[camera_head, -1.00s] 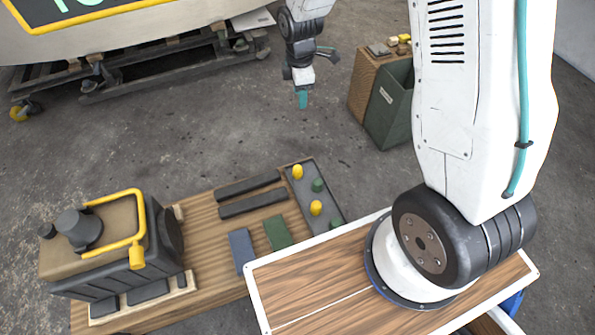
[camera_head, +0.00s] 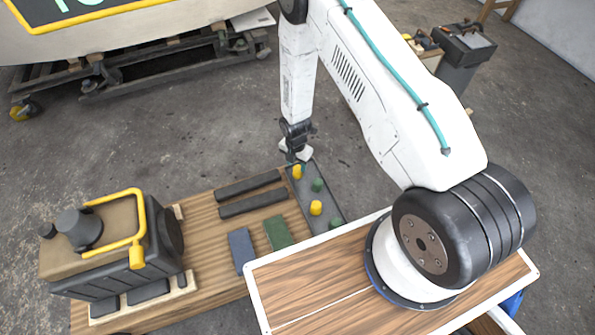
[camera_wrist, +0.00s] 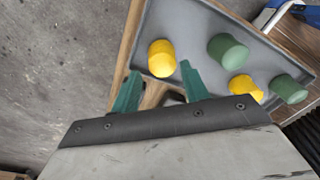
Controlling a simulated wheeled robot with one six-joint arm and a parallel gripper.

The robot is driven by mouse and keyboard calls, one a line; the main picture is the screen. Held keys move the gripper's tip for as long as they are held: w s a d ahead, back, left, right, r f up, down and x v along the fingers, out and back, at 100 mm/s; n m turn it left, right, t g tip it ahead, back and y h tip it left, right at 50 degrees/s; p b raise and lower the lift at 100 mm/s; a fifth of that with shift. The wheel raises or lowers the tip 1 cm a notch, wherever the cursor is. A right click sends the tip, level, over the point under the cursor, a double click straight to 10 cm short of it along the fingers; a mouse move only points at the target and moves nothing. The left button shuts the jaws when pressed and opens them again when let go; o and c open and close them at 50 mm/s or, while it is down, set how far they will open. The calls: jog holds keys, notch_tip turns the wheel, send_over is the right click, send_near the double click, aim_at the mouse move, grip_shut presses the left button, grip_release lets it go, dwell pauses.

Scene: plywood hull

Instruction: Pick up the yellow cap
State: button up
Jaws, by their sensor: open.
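Two yellow caps stand on a grey tray (camera_head: 330,191) on the bench. The far yellow cap (camera_head: 297,172) is close to my gripper (camera_head: 293,160); the nearer yellow cap (camera_head: 316,208) is further along the tray. In the wrist view the first yellow cap (camera_wrist: 162,58) lies just beyond the open fingertips of my gripper (camera_wrist: 160,80), near the tray's edge. The second yellow cap (camera_wrist: 243,87) is right of the right finger. My gripper is open and empty, with teal fingers. In the head view its fingertips are mostly hidden.
Two green caps share the tray, one (camera_wrist: 228,50) beside the first yellow cap and another (camera_wrist: 289,88) further right. Dark bars (camera_head: 250,195), a blue block (camera_head: 241,250) and a green block (camera_head: 277,232) lie left of the tray. A black machine with a yellow handle (camera_head: 128,240) stands at left.

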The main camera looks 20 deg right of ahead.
aim_at(297, 167)
jog(key=f, duration=0.4)
jog(key=shift+d+f, duration=0.25)
jog(key=shift+f, duration=0.05)
jog(key=c, duration=0.7)
jog(key=shift+c, duration=0.2)
jog(key=shift+r, duration=0.1)
